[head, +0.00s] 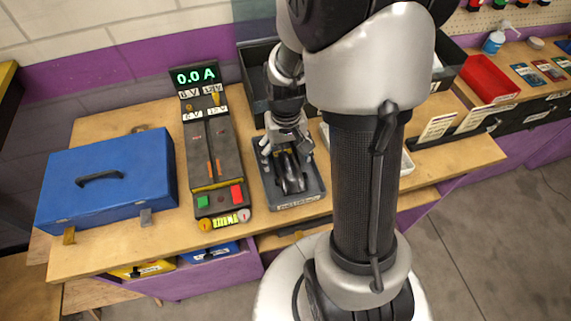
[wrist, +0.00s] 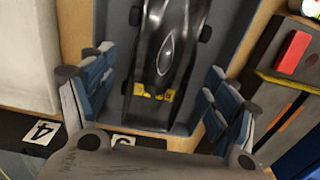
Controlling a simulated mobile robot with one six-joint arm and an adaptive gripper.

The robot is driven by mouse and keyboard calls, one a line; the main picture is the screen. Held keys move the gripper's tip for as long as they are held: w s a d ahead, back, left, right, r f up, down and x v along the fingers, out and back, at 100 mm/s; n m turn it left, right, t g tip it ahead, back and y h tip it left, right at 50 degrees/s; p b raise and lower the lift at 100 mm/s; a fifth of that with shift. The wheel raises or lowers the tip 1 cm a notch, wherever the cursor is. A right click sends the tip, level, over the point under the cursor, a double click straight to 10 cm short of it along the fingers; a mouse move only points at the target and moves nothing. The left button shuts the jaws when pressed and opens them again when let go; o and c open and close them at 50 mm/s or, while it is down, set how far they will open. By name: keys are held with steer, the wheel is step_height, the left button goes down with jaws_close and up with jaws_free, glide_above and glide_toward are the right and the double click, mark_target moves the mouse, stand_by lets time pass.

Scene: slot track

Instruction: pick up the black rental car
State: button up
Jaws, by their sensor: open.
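A glossy black slot car (head: 291,178) lies in a shallow grey tray (head: 316,189) on the bench, just right of the control unit. In the wrist view the car (wrist: 172,30) shows a dark canopy and yellow marks on its near end. My gripper (head: 286,150) is above the tray, pointing down at the car. In the wrist view the open fingers (wrist: 155,88) stand one on each side of the car's near end, with gaps between them and the car. Part of the car is hidden by my gripper in the head view.
A control unit (head: 205,150) reading 0.0 A stands close left of the tray. A blue case (head: 105,190) is further left. A dark bin (head: 256,75) stands behind, and a red tray (head: 490,78) is at the far right. My arm hides part of the bench.

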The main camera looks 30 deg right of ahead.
step_height(320, 180, down, 2)
steer(key=shift+f+b, duration=0.2)
steer(key=shift+b, duration=0.1)
steer(key=shift+r, duration=0.1)
steer(key=shift+c, duration=0.4)
steer(key=c, duration=1.2)
